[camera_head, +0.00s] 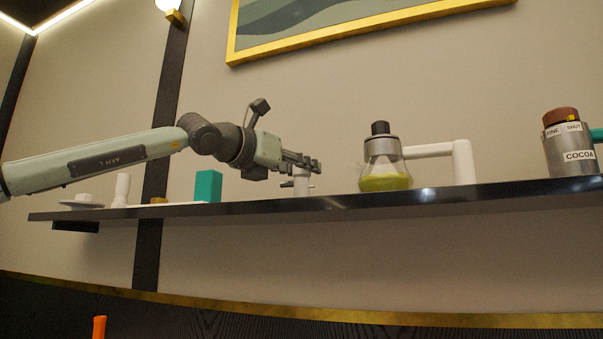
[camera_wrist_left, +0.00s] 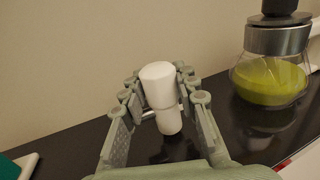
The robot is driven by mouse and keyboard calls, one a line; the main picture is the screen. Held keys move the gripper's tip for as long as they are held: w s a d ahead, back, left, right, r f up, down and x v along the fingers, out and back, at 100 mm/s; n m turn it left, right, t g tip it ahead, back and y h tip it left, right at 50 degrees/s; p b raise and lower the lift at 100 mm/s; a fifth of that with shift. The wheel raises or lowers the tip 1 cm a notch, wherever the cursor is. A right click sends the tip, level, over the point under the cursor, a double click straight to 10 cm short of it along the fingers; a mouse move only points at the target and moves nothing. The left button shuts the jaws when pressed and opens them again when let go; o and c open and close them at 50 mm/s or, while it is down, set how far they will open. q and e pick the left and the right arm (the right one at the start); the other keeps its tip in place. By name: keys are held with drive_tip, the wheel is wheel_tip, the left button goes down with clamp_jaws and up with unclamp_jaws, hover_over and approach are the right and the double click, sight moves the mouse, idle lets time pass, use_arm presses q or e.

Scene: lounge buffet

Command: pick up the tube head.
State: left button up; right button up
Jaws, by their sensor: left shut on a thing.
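The tube head, a white, upright cylinder with a wider top part, shows in the left wrist view (camera_wrist_left: 160,88) between my left gripper's fingers. In the head view the tube head (camera_head: 302,184) is partly hidden behind the fingers, low over the dark shelf (camera_head: 400,200). My left gripper (camera_head: 312,165) reaches in from the left and is shut on the tube head. I cannot tell whether its lower end touches the shelf. My right gripper is not in view.
A teal block (camera_head: 207,186) and a white cylinder (camera_head: 122,190) stand to the left. The wall is close behind.

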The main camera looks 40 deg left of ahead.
use_arm(q)
wheel_tip(320, 180, up, 3)
drive_tip(key=shift+r+p, duration=0.15)
drive_tip(key=shift+p, duration=0.35)
wheel_tip(320, 180, up, 14)
drive_tip(key=p, duration=0.4)
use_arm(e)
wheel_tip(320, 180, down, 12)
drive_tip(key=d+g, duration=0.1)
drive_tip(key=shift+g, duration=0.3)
